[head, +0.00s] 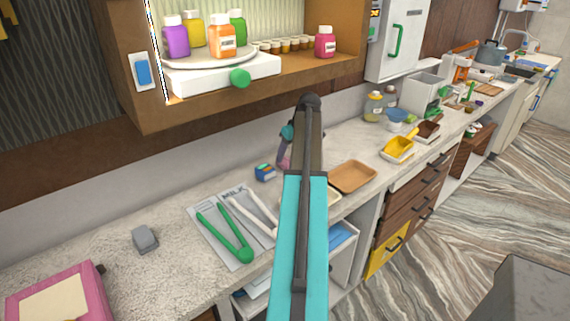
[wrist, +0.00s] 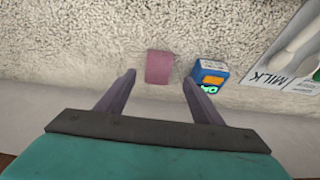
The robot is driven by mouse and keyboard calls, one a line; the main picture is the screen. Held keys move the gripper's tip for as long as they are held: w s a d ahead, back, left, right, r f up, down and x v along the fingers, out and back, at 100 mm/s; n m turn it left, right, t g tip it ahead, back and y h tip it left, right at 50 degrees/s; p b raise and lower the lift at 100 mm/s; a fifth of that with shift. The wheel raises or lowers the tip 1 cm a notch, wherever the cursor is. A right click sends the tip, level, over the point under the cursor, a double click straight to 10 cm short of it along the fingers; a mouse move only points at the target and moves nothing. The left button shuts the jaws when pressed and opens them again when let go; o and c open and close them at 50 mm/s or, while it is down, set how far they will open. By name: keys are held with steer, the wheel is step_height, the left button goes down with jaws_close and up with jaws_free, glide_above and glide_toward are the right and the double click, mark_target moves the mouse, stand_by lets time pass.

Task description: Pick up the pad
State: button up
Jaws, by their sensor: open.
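A small pink block, which looks like the pad (wrist: 160,67), lies on the speckled counter in the wrist view. My gripper (wrist: 159,77) is open, with its two grey-purple fingers pointing at the pad and one fingertip to either side of its near end. I cannot tell how far above the counter the fingertips are. In the head view my gripper (head: 284,159) is partly behind my arm, low over the counter near the wall. I cannot make out the pad there.
A small blue box (wrist: 209,74) stands close to the right finger; it also shows in the head view (head: 265,172). A tan tray (head: 352,177) is to the right. A wooden shelf (head: 140,110) overhangs the counter.

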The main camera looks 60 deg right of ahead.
mark_target(286, 161)
steer(key=shift+f, duration=0.1)
stand_by(0.3)
steer(key=shift+p+x, duration=1.1)
steer(key=shift+x, duration=1.45)
steer(key=shift+d, duration=0.2)
steer(key=shift+c, duration=0.4)
steer(key=c, duration=1)
